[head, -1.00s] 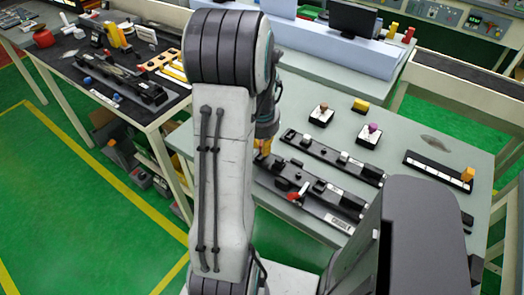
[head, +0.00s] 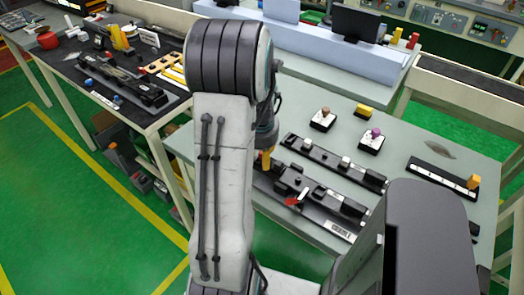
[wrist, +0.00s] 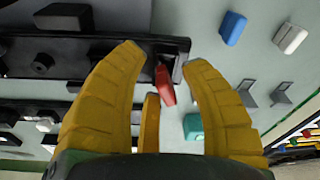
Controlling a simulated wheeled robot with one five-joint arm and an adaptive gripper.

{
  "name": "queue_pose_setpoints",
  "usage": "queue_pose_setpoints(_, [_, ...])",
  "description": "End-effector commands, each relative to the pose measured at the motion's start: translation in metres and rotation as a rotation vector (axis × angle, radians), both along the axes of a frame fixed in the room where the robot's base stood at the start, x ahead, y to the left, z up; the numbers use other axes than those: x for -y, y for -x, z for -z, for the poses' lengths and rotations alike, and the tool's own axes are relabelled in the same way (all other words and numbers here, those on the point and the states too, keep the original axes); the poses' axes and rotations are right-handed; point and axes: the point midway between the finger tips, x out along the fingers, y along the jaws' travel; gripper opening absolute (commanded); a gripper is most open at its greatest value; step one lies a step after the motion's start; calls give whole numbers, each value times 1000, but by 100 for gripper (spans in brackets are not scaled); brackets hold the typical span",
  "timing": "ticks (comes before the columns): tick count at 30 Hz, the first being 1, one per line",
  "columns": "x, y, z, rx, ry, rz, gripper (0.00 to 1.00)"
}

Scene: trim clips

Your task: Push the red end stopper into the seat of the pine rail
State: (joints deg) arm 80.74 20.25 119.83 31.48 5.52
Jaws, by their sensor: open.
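A small red piece (wrist: 165,85), which looks like the end stopper, lies between and beyond the fingertips, beside the end of a dark rail (wrist: 110,52). I cannot tell whether it touches the rail or sits in a seat. In the head view one yellow fingertip of my gripper (head: 265,160) shows past my arm, low over the near black rail assembly. A red part (head: 293,201) shows on that assembly; I cannot tell whether it is the same piece. No rail is plainly marked as pine.
In the wrist view a blue piece (wrist: 232,28), a white piece (wrist: 290,38) and a teal piece (wrist: 193,127) lie on the grey table. In the head view a second black rail (head: 335,160) stands behind the near one. Small knob blocks (head: 371,141) stand further back.

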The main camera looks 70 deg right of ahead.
Motion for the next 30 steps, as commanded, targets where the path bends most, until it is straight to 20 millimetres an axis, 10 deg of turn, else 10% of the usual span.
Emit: queue_pose_setpoints(30, [-16,2,-115,1,3,0,40])
